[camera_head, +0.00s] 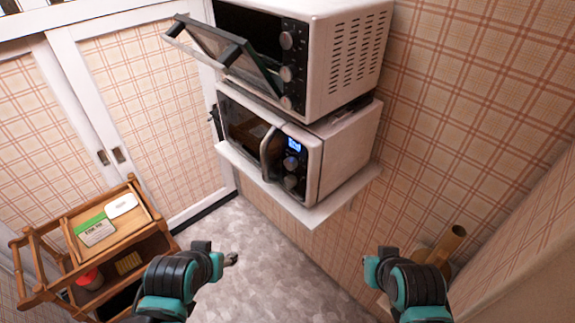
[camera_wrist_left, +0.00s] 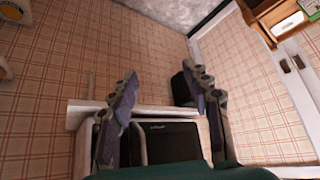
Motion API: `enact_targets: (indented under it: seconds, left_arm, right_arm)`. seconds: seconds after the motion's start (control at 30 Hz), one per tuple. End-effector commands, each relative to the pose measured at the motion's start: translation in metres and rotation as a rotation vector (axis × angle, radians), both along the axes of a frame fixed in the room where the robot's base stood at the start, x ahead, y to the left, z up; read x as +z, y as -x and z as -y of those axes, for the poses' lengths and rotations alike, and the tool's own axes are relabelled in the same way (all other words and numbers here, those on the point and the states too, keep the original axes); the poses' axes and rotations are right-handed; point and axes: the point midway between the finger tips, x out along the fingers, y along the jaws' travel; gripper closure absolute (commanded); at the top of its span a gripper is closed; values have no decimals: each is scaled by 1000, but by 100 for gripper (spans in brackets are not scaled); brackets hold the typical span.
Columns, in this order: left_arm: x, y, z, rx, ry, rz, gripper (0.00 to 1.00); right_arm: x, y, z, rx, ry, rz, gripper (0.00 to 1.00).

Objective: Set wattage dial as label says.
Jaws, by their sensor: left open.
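The white microwave (camera_head: 335,165) stands on a wall shelf with its door shut. Its right-hand panel has a lit blue display (camera_head: 294,145) above an upper dial (camera_head: 291,163) and a lower dial (camera_head: 291,182); I cannot tell which sets wattage, and their settings are too small to read. A green and white card (camera_head: 97,231) with dark print, possibly the label, lies on the wooden cart; its text is not legible. My left gripper (camera_wrist_left: 160,75) is open, with nothing between its fingers.
A toaster oven (camera_head: 352,55) with its door (camera_head: 228,55) hanging open sits on the microwave. The white shelf (camera_head: 318,212) juts from the plaid wall. The wooden cart (camera_head: 153,225) stands at lower left by white-framed cabinet doors. The grey floor (camera_head: 262,235) between is clear.

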Motion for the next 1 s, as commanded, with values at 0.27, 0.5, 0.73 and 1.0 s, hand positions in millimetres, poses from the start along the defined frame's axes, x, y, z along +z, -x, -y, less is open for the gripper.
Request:
enact_targets:
  seconds: [0.27,0.5,0.73,1.0]
  left_arm:
    - [-4,-25,43,294,495,-49,51]
    - [41,-83,101,804,1474,-312,51]
    - [102,-118,98,1021,2108,-670,51]
    - [120,-131,100,1049,2268,-815,51]
  right_arm:
    - [-3,0,0,0,0,0,100]
    - [-8,0,0,0,0,0,100]
    - [-11,0,0,0,0,0,100]
    - [-15,0,0,0,0,0,100]
